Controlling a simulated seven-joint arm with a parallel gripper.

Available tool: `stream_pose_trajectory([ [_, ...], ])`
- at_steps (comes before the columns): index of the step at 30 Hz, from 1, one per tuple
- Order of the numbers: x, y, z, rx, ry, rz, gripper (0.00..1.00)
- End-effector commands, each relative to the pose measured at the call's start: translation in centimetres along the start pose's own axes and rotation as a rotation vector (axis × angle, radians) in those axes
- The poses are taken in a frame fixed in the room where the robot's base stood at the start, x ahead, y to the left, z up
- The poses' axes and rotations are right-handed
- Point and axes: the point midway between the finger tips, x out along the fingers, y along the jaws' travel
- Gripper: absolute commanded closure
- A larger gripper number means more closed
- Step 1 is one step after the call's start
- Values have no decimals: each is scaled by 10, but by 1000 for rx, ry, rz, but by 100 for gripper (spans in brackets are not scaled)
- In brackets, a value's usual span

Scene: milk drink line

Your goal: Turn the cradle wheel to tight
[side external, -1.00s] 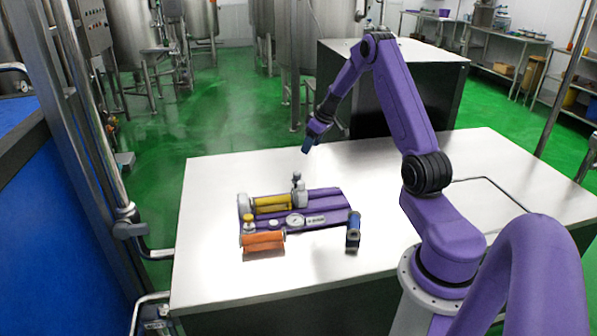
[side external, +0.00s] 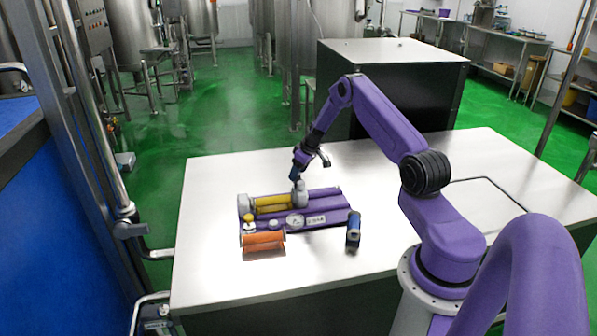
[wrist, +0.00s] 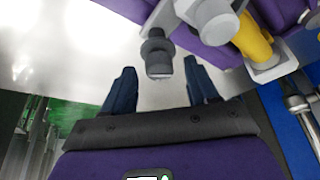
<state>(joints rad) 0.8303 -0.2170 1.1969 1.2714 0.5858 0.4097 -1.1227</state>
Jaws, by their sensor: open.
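The purple cradle (side external: 325,217) lies on the steel table with a yellow cylinder (side external: 273,204) along its left part. A pale grey fitting (side external: 301,195) stands at the cylinder's right end. In the wrist view a dark grey knob (wrist: 158,52) shows beyond and between my fingertips; it may be the cradle wheel, but I cannot tell its setting. My gripper (side external: 295,176) is low over the cradle's back edge, close to the fitting. In the wrist view my gripper (wrist: 160,72) is open, with one blue finger on each side of the knob and no clear contact.
A round gauge (side external: 295,221) sits on the cradle front.

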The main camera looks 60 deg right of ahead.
Motion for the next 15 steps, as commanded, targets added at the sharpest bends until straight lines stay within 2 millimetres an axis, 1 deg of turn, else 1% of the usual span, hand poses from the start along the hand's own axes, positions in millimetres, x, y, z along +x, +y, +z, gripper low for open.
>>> stream_pose_trajectory([
  [9, 2, 0, 0, 0, 1, 1, 42],
  [10, 2, 0, 0, 0, 1, 1, 45],
  [11, 2, 0, 0, 0, 1, 1, 54],
  [12, 2, 0, 0, 0, 1, 1, 68],
  [15, 2, 0, 0, 0, 1, 1, 98],
])
